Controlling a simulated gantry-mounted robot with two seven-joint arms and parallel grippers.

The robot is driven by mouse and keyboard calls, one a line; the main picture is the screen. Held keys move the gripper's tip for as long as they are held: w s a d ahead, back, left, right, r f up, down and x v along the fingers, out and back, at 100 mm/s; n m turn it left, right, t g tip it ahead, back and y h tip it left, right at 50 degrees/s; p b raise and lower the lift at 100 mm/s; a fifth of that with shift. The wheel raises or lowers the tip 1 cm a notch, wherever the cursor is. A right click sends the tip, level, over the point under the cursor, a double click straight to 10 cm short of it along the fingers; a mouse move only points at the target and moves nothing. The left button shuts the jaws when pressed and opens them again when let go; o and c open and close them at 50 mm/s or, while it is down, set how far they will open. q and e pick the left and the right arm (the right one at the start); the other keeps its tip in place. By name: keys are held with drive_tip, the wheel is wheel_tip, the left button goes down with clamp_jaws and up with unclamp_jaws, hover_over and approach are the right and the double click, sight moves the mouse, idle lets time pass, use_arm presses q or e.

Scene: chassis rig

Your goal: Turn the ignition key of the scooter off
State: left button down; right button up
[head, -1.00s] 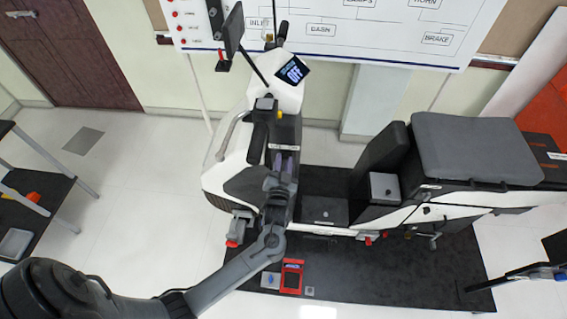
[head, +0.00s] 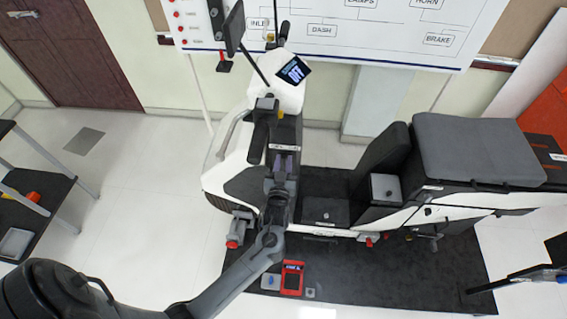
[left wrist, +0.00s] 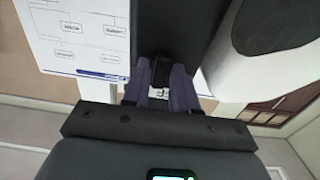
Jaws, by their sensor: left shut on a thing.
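The scooter (head: 228,180) stands with its white front at the middle left and its dark seat (head: 470,145) to the right. Its tilted dash display (head: 293,72) shows light blue lettering, too small to read surely. My left gripper (head: 285,162) is at the dark panel behind the front shield, below the handlebar. In the left wrist view its two purple fingers (left wrist: 163,88) are closed on the small black ignition key (left wrist: 160,70), at the dark panel. The fingers hide much of the key, so its angle is not clear. My right gripper is not seen.
The scooter stands on a black mat (head: 400,280). A red device (head: 291,278) lies on it near the left arm. A whiteboard (head: 390,30) is on the wall behind. A dark table (head: 40,205) is at the left edge. Floor is clear at the left.

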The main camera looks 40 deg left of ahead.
use_arm(q)
drive_tip(key=c, duration=1.1)
unclamp_jaws()
drive_tip(key=shift+b+v, duration=0.35)
drive_tip(key=shift+v, duration=5.1)
